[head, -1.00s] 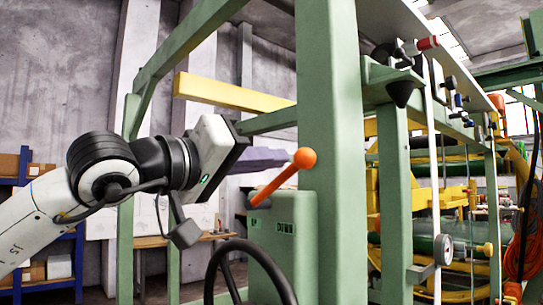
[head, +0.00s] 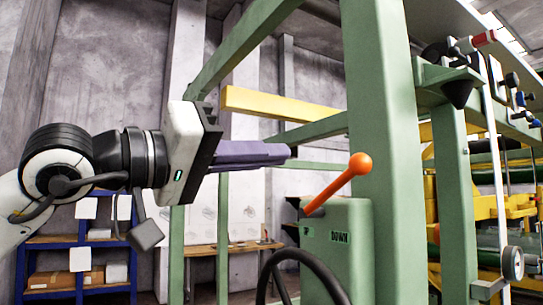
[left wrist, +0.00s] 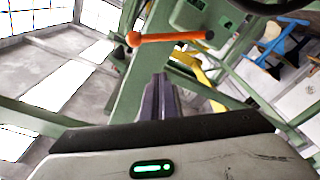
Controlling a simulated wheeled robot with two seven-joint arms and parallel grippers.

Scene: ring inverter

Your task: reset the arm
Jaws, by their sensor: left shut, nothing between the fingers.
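My left gripper (head: 288,151) comes in from the left in the head view, with its purple fingers together and nothing between them. It points right, level, a little above and left of the orange lever (head: 339,184). The lever has a round knob and slants up to the right from a green control box (head: 340,240) marked DOWN. A gap shows between fingertips and knob. In the left wrist view the shut fingers (left wrist: 160,82) point up the picture, and the lever (left wrist: 170,38) lies across beyond their tips. My right gripper is not in view.
A green post (head: 385,140) stands right behind the lever. A yellow beam (head: 280,106) runs behind my gripper. A blue shelf (head: 50,260) with boxes and a wooden table (head: 215,249) stand at the back left.

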